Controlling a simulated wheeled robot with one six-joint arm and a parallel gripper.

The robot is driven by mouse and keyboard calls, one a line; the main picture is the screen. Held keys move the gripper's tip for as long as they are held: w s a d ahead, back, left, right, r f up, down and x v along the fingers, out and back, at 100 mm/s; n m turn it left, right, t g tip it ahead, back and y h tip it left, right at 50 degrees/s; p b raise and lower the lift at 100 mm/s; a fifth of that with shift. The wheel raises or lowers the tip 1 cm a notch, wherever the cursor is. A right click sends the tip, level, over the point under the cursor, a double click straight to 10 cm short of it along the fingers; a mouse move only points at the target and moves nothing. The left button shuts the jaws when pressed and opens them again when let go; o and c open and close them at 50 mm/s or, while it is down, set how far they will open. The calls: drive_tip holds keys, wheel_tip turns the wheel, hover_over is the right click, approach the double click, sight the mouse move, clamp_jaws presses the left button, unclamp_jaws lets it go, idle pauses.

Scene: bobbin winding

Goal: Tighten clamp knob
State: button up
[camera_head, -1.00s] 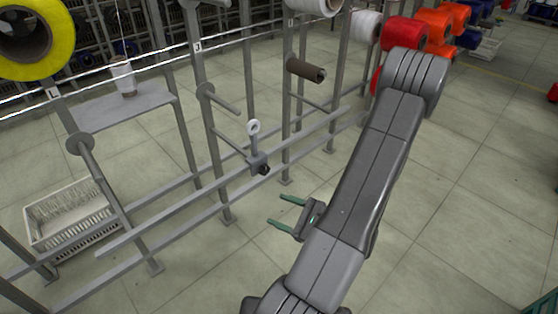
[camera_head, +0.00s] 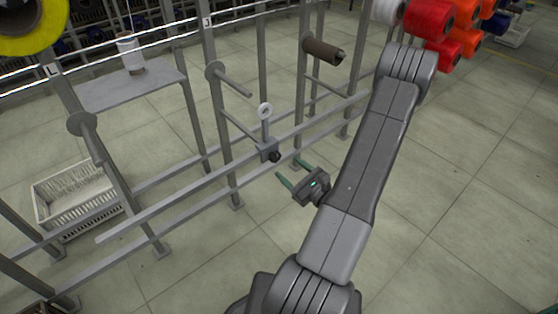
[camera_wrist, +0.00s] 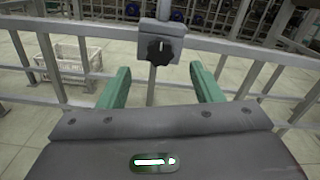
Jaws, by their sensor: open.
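The clamp knob (camera_head: 275,156) is a small black lobed knob on the front of a grey clamp block (camera_head: 265,148) on the rack's rail. A short post with a white ring eyelet (camera_head: 265,111) rises from the block. Nothing is between the fingers in the wrist view (camera_wrist: 160,80).
Grey rack rails (camera_head: 190,200) run beside my arm. A white crate (camera_head: 80,205) sits on the floor at left. A white spool (camera_head: 130,55) stands on a shelf. A brown tube (camera_head: 322,50) sits on a peg. Red and orange spools (camera_head: 430,20) hang at upper right. Floor at right is clear.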

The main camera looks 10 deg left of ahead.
sight(277, 158)
drive_tip(key=shift+x, duration=3.05)
drive_tip(key=shift+c, duration=0.5)
drive_tip(key=c, duration=0.9)
